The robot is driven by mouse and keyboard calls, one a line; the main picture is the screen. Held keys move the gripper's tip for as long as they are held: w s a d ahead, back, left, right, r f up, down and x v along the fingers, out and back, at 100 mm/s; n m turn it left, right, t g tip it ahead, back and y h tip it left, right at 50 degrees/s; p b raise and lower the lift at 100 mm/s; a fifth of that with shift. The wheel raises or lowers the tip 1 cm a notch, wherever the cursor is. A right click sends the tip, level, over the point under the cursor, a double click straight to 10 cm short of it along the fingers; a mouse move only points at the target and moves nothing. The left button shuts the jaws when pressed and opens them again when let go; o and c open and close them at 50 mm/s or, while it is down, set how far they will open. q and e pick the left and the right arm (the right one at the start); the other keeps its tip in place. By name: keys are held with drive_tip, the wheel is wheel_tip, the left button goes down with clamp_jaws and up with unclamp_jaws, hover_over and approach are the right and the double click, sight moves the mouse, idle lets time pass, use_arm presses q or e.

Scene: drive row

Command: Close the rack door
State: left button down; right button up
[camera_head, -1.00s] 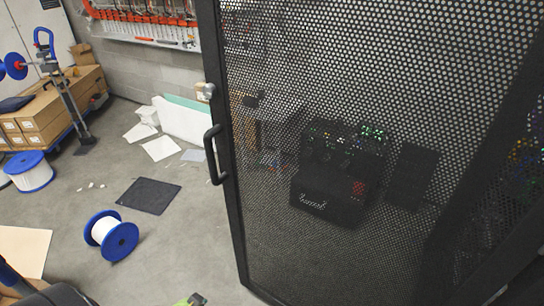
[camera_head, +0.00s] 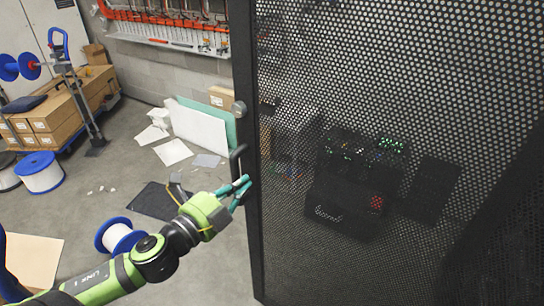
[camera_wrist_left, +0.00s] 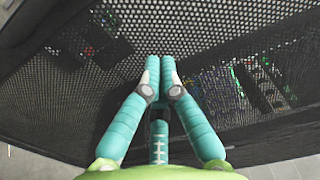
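The rack door (camera_head: 400,235) is a black perforated mesh panel in a dark frame, filling the right of the head view. It also spans the left wrist view (camera_wrist_left: 90,110). Its dark door handle (camera_head: 236,165) is on the left edge of the frame; its lower part is hidden behind my fingers. My left gripper (camera_head: 246,182) is at that handle, with its teal fingertips together. In the left wrist view the fingertips (camera_wrist_left: 160,65) meet in front of the mesh, and no handle shows between them. I cannot tell whether they touch the door. My right gripper is not in view.
Blue-and-white cable spools (camera_head: 118,236) stand on the floor at left. Cardboard boxes (camera_head: 50,112) are stacked behind. White panels (camera_head: 200,125) lean near the wall. A dark mat (camera_head: 150,202) lies behind my left arm. Equipment with small lights (camera_head: 345,180) shows through the mesh.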

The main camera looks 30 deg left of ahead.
sight(279, 152)
use_arm(q)
drive_tip(key=w+p, duration=0.1)
drive_tip(key=w, duration=0.2)
drive_tip(key=w+d+p, duration=0.1)
drive_tip(key=w, duration=0.2)
drive_tip(key=w+p, duration=0.1)
drive_tip(key=w, duration=0.3)
drive_tip(key=shift+w+d+r, duration=0.1)
drive_tip(key=shift+d+r, duration=0.05)
drive_tip(key=shift+d, duration=0.05)
drive_tip(key=shift+w+d+p, duration=0.15)
drive_tip(key=shift+w+p, duration=0.25)
drive_tip(key=shift+w, duration=0.25)
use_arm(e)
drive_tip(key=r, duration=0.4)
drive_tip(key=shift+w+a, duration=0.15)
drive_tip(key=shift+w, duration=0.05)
